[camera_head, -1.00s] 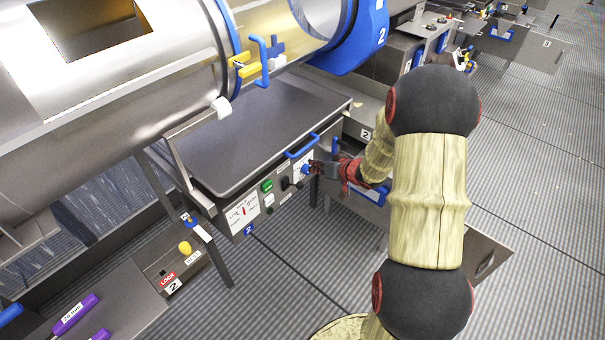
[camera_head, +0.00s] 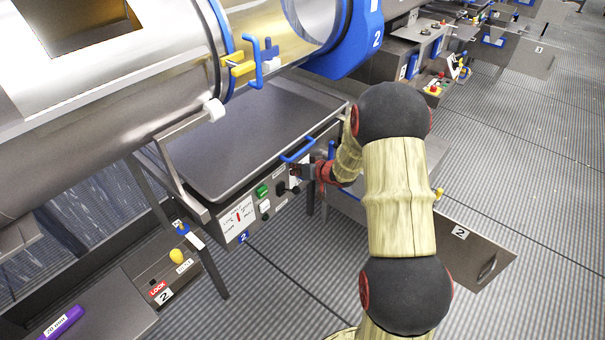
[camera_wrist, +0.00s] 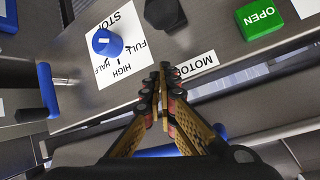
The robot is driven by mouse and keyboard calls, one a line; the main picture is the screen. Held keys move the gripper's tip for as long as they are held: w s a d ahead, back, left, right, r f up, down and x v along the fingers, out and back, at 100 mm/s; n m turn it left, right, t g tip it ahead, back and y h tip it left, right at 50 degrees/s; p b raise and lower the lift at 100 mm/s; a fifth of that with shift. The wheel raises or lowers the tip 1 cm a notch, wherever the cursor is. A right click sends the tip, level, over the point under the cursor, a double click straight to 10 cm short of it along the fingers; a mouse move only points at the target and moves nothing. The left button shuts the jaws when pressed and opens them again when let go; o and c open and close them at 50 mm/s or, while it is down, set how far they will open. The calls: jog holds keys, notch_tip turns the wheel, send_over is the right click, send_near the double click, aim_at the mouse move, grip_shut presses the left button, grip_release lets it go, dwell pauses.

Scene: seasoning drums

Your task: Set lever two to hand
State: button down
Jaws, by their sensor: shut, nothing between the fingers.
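The control panel (camera_head: 240,218) under drum two carries a blue "2" tag. In the wrist view, a black knob (camera_wrist: 165,12) stands above a white plate reading "MOTO…" (camera_wrist: 196,65); its top is cut off. It also shows in the head view (camera_head: 281,188). A blue round knob (camera_wrist: 106,42) sits on a plate reading STOP, FULL, HALF, HIGH. My gripper (camera_wrist: 168,75) is shut and empty, its tips together just below the black knob and apart from it in the picture. In the head view my gripper (camera_head: 304,171) is at the panel's right end. No HAND word is legible.
A green OPEN button (camera_wrist: 262,18) is right of the black knob. A blue handle (camera_head: 297,150) sits above the panel. Open floor lies at right.

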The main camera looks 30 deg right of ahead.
aim_at(291, 190)
jog(key=shift+s+a+f+b, duration=0.15)
jog(key=shift+s+f+b, duration=0.25)
jog(key=shift+s, duration=0.45)
jog(key=shift+s+a+f+b, duration=0.2)
jog(key=shift+s+f, duration=0.3)
jog(key=shift+s, duration=0.3)
jog(key=shift+s+d+f, duration=0.1)
jog(key=shift+s+d+f+t, duration=0.1)
jog(key=shift+s+f+t, duration=0.1)
jog(key=shift+t, duration=0.1)
